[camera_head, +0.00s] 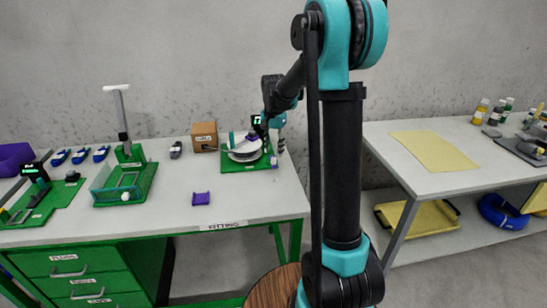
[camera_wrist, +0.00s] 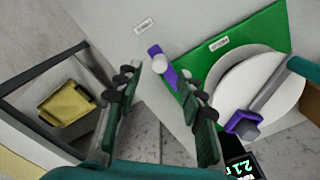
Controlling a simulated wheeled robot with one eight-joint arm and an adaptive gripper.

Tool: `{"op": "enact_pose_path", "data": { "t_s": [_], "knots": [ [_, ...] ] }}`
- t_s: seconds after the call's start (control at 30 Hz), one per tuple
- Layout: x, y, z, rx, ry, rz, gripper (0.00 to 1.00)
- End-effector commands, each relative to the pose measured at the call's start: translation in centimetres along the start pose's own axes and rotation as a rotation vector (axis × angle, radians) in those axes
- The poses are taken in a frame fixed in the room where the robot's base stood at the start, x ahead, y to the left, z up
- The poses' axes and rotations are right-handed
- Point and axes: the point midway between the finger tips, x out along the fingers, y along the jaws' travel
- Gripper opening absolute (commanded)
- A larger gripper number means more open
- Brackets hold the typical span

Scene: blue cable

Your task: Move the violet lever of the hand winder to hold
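The hand winder stands on a green base plate (camera_wrist: 268,35) at the right part of the left table. It has a white disc (camera_wrist: 285,72), a grey crank arm (camera_wrist: 268,95) with a violet bracket (camera_wrist: 243,125), and a lit display (camera_wrist: 243,167). A violet lever (camera_wrist: 164,66) projects past the plate's edge in the wrist view; in the head view a violet bit (camera_head: 274,162) shows at the plate's right edge. My gripper (camera_wrist: 159,76) is open, its dark fingers apart with the lever seen between them. Whether a finger touches it I cannot tell.
A wooden box (camera_head: 204,136) stands left of the winder, and a violet block (camera_head: 201,198) lies in front. Green fixtures (camera_head: 125,183) fill the table's left. A second table (camera_head: 440,180) stands right, with a yellow tray (camera_wrist: 67,103) on its lower shelf.

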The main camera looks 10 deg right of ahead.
Motion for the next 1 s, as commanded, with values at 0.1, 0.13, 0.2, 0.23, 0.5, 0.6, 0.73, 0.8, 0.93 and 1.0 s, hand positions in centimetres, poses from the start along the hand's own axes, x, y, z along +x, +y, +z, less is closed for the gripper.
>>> {"op": "enact_pose_path", "data": {
  "t_s": [0.1, 0.13, 0.2, 0.23, 0.5, 0.6, 0.73, 0.8, 0.93, 1.0],
  "knots": [
    [1.9, 0.0, 0.0, 0.000, 0.000, 0.000, 0.39],
    [2.2, 0.0, 0.0, 0.000, 0.000, 0.000, 0.39],
    [2.9, 0.0, 0.0, 0.000, 0.000, 0.000, 0.39],
    [3.1, 0.0, 0.0, 0.000, 0.000, 0.000, 0.39],
    [3.9, 0.0, 0.0, 0.000, 0.000, 0.000, 0.39],
    [3.9, 0.0, 0.0, 0.000, 0.000, 0.000, 0.39],
    [3.8, 0.0, 0.0, 0.000, 0.000, 0.000, 0.28],
    [3.8, 0.0, 0.0, 0.000, 0.000, 0.000, 0.20],
    [3.8, 0.0, 0.0, 0.000, 0.000, 0.000, 0.03],
    [3.8, 0.0, 0.0, 0.000, 0.000, 0.000, 0.00]
  ]
}}
